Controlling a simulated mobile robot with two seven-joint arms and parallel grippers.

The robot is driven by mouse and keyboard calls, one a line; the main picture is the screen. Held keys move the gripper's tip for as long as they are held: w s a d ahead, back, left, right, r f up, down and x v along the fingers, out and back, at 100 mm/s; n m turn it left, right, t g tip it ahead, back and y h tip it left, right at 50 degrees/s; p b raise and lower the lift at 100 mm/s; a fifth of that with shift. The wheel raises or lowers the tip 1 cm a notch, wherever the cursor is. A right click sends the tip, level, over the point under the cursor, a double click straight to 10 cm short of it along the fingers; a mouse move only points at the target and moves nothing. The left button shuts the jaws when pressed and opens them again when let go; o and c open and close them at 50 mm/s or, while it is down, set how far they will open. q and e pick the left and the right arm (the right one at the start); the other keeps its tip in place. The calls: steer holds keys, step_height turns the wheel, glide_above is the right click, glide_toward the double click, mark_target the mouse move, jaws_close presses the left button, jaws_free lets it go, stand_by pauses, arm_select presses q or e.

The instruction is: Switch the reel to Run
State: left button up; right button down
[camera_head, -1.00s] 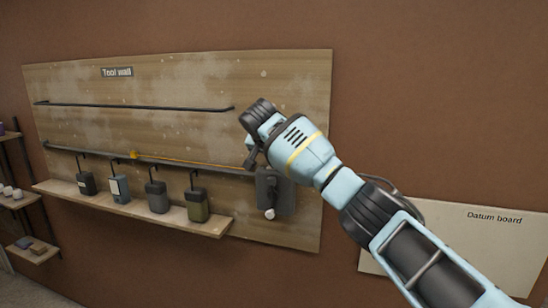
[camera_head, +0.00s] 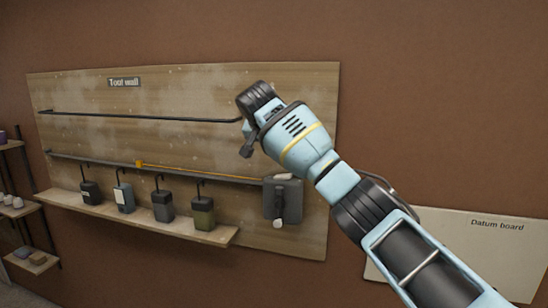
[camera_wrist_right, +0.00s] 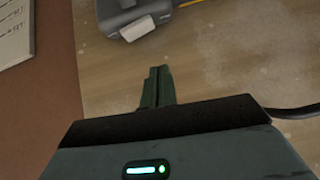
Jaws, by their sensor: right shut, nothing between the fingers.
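The reel (camera_head: 283,203) is a dark grey box on the right part of the tool wall, at the end of the lower rail. On its front a dark lever hangs down to a white knob (camera_head: 278,224). An orange cord (camera_head: 205,173) runs left from the reel to a yellow-orange clip (camera_head: 139,163). My right gripper (camera_head: 246,150) is shut and empty, up and left of the reel, apart from it in the picture. Any Run marking is unreadable. My left gripper is out of view.
A ledge (camera_head: 150,222) holds several dark containers below hooks on the lower rail (camera_head: 90,158). An upper rail (camera_head: 140,116) crosses the board. A datum board (camera_head: 480,245) is at right behind my arm; side shelves (camera_head: 18,209) are at far left.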

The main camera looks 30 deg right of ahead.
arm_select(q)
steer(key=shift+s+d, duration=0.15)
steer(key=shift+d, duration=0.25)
arm_select(e)
steer(key=v, duration=0.6)
steer(key=shift+w+a, duration=0.2)
steer(key=shift+w, duration=0.05)
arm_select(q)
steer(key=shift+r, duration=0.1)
